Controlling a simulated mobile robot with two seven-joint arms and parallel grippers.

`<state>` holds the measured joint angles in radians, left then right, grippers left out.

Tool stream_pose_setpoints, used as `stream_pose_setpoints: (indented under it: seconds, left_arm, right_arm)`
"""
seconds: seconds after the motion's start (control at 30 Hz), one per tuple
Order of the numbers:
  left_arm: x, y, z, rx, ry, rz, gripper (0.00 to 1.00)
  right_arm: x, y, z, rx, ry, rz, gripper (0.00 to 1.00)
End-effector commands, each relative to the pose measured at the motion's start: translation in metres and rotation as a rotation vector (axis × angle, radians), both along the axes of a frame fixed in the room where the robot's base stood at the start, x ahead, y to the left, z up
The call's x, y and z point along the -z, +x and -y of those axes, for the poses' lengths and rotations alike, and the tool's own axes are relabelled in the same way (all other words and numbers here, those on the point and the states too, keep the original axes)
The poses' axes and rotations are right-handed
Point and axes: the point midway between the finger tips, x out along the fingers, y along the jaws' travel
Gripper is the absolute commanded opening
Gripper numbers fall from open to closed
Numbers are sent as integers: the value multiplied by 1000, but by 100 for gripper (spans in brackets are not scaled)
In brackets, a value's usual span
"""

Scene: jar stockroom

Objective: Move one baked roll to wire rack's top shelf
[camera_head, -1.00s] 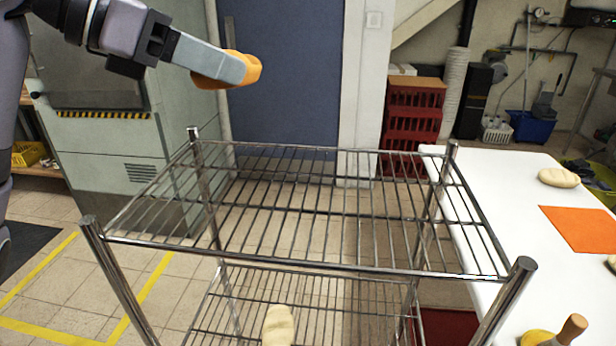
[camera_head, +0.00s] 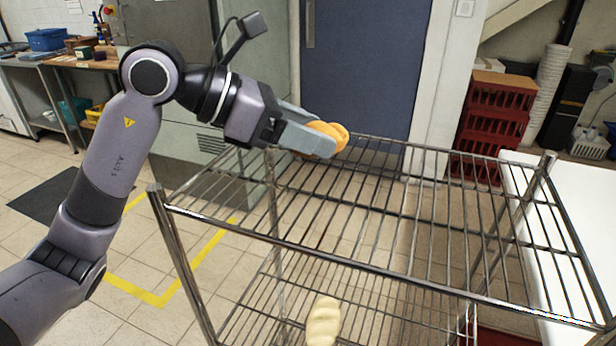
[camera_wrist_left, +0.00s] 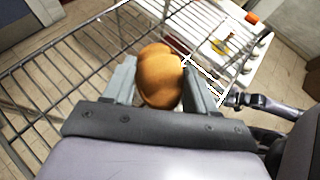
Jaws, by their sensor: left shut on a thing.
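My left gripper (camera_head: 318,140) is shut on a golden-brown baked roll (camera_head: 336,132). The roll also shows between the two fingers in the left wrist view (camera_wrist_left: 160,76). The gripper holds it over the far left part of the wire rack's top shelf (camera_head: 400,225); whether the roll touches the wires is hard to tell. The top shelf is bare in the head view. A pale roll (camera_head: 323,322) lies on the lower shelf (camera_head: 375,312). My right gripper is not clearly in view.
A white table (camera_head: 545,200) stands at the right of the rack. Red crates (camera_head: 495,110) are stacked behind it, near a blue door (camera_head: 360,75). The rack's corner posts (camera_head: 180,255) rise slightly above the top shelf.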

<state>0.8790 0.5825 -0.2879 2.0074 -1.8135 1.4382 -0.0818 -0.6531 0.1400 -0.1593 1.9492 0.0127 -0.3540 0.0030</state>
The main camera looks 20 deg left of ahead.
Motion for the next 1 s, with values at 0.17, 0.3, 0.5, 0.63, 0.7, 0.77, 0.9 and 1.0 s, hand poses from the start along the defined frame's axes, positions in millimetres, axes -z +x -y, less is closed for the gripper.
stream_pose_setpoints:
  seconds: [0.17,0.3,0.5,0.63,0.7,0.77,0.9,1.0]
  left_arm:
    - [27,0,0,0,-1,-2,26]
    - [35,0,0,0,-1,1,26]
    - [58,0,0,-1,-2,-3,26]
    - [70,0,0,0,-1,-2,26]
    - [72,0,0,0,-1,0,26]
    - [72,0,0,0,-2,1,26]
    - [72,0,0,0,0,1,26]
    - [75,0,0,0,-1,1,26]
  right_arm:
    - [1,1,0,0,0,2,59]
    - [1,1,0,-1,0,3,59]
    - [2,2,0,-1,0,3,59]
    - [2,2,0,-1,0,3,59]
    - [2,2,0,-1,0,4,59]
    - [2,2,0,-1,0,4,59]
    - [2,2,0,-1,0,4,59]
    - [4,2,0,-1,0,4,59]
